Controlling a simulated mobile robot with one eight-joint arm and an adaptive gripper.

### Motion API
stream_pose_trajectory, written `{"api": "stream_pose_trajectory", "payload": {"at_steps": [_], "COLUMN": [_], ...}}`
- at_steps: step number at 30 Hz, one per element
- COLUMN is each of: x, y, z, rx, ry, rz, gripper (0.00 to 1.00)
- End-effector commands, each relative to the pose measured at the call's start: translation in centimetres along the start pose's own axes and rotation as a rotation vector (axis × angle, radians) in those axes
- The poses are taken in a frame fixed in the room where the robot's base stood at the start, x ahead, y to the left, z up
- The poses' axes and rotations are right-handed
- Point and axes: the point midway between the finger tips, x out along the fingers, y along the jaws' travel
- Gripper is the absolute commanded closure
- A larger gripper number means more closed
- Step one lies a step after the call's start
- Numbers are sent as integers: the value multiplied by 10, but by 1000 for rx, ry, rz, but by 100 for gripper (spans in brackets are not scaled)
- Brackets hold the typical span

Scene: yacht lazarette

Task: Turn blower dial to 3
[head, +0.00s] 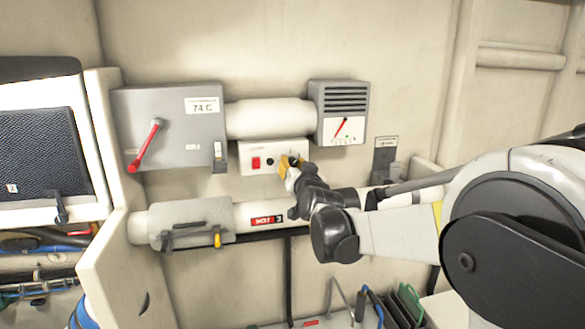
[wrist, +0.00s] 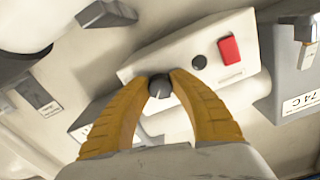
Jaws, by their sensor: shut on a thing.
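The blower control box (head: 250,157) is a white panel on the wall with a red rocker switch (head: 256,163) and a dark round knob (head: 270,161) beside it. My gripper (head: 288,163) is at the box's right end. In the wrist view, my gripper's yellow fingers (wrist: 160,84) are shut on a dark dial (wrist: 159,86). The box (wrist: 180,55), the red switch (wrist: 229,49) and the second dark knob (wrist: 199,62) also show there. The gripper hides the dial in the head view. The dial's markings and pointer setting cannot be read.
A grey box (head: 170,110) with a red lever and a "74 C" label is at the upper left. A vent gauge (head: 342,112) with a red needle is at the upper right. A pipe (head: 190,222) with a grey clamp runs below.

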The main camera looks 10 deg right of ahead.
Motion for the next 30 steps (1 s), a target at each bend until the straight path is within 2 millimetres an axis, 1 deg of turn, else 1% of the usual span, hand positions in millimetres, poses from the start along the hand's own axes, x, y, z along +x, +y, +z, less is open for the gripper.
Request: {"api": "stream_pose_trajectory", "payload": {"at_steps": [6,12,18,30], "x": [0,0,0,0], "y": [0,0,0,-1], "z": [1,1,1,0], "rx": [145,232,274,282], "ry": [-2,-2,-2,-2], "rz": [-1,-1,-1,-1], "gripper": [100,100,100,100]}}
